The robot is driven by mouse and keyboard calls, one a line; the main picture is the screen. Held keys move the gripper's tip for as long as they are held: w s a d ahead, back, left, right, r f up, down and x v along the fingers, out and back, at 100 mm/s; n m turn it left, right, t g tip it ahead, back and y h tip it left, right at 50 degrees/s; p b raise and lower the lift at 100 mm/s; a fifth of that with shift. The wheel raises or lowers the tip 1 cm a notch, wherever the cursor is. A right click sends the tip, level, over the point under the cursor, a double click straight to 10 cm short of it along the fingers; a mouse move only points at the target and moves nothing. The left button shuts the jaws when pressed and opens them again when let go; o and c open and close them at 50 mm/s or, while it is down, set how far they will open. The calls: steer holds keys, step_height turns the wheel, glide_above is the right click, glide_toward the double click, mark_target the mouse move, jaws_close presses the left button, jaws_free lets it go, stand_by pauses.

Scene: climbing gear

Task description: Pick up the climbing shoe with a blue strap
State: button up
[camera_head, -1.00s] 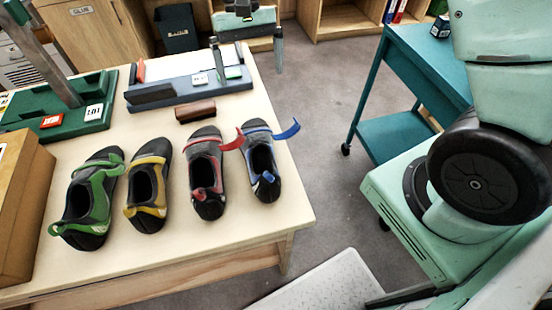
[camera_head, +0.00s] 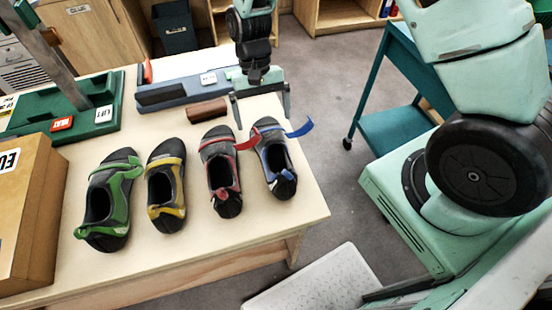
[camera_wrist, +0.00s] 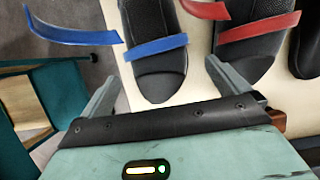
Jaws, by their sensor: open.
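The climbing shoe with a blue strap (camera_head: 276,165) lies at the right end of a row of shoes on the table, its strap end sticking out to the right. In the wrist view its toe and blue strap (camera_wrist: 156,47) lie ahead of my gripper, roughly between the fingers. My gripper (camera_head: 260,110) is open and empty, just beyond the toe end of this shoe. It also shows in the wrist view (camera_wrist: 165,85), with its right finger close to the toe of the red-strapped shoe (camera_wrist: 250,40). I cannot tell the exact height of the fingertips above the table.
The red-strapped (camera_head: 220,170), yellow-strapped (camera_head: 166,185) and green-strapped (camera_head: 108,200) shoes lie to the left. A brown block (camera_head: 207,110) and a blue-grey base (camera_head: 180,92) sit behind. A cardboard box (camera_head: 30,220) stands at left. A teal cart (camera_head: 395,130) stands right of the table.

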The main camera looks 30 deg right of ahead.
mark_target(266, 128)
steer(key=x, duration=0.2)
steer(key=p+x, duration=0.1)
steer(key=x, duration=0.2)
steer(key=shift+s+r, duration=0.1)
steer(key=shift+s, duration=0.15)
steer(key=c, duration=1.2)
steer(key=shift+o, duration=0.2)
steer(key=shift+r, duration=0.1)
